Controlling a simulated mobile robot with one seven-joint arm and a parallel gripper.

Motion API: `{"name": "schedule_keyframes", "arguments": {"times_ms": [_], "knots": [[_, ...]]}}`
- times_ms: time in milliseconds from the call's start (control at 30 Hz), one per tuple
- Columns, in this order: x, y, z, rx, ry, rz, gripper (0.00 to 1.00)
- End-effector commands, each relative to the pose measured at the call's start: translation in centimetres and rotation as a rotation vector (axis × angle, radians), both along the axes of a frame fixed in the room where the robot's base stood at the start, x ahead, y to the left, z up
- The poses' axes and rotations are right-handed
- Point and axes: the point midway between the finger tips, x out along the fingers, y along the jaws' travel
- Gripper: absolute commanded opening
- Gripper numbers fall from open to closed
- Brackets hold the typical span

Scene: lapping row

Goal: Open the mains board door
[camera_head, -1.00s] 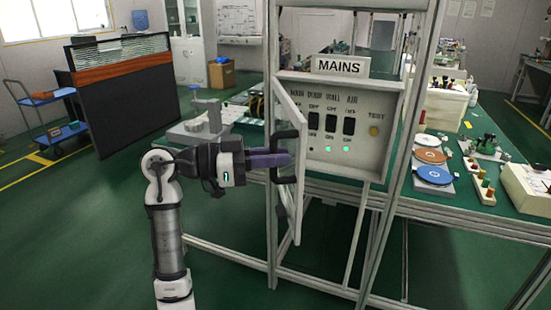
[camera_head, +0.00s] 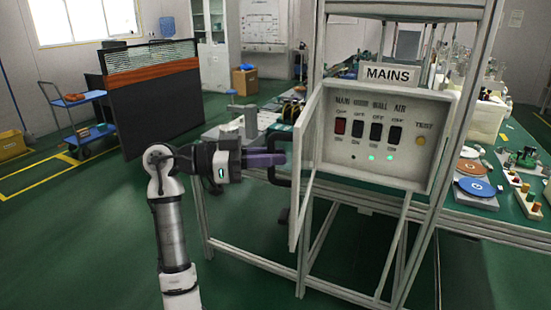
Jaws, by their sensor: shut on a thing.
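The mains board (camera_head: 388,130) is a pale box with a MAINS sign on top, several switches, green lights and a yellow test button. It is mounted on a metal frame in the middle right of the head view. Its door (camera_head: 304,190) is hinged at the left side and stands open, seen nearly edge-on, so the switches are exposed. A black handle (camera_head: 274,174) sticks out from the door's left face. My gripper (camera_head: 277,160) reaches in from the left and is shut on the handle. Its purple fingers partly hide the handle.
Metal frame posts (camera_head: 432,240) stand beside and below the board. A green workbench (camera_head: 505,225) with discs and small parts lies to the right. A black partition (camera_head: 155,100) and a blue cart (camera_head: 75,120) stand at the left. Green floor (camera_head: 90,240) is clear at the front left.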

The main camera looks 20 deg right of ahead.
Motion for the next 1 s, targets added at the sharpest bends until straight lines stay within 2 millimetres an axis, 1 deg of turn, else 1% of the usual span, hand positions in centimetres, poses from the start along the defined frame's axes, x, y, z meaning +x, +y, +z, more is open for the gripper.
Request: {"name": "schedule_keyframes", "arguments": {"times_ms": [133,500,533,633,667,900,1000], "knots": [[0.34,0.02,0.18,-0.003,0.002,0.005,0.0],[0.38,-0.01,0.22,-0.003,0.002,0.006,0.0],[0.37,-0.02,0.22,-0.003,0.002,0.006,0.17],[0.34,-0.01,0.19,-0.003,0.002,0.004,0.3],[0.33,-0.01,0.18,-0.003,0.002,0.004,0.32],[0.29,0.09,0.09,-0.002,0.001,0.002,0.32],[0.46,0.54,0.04,-0.001,0.0,0.003,0.32]]}}
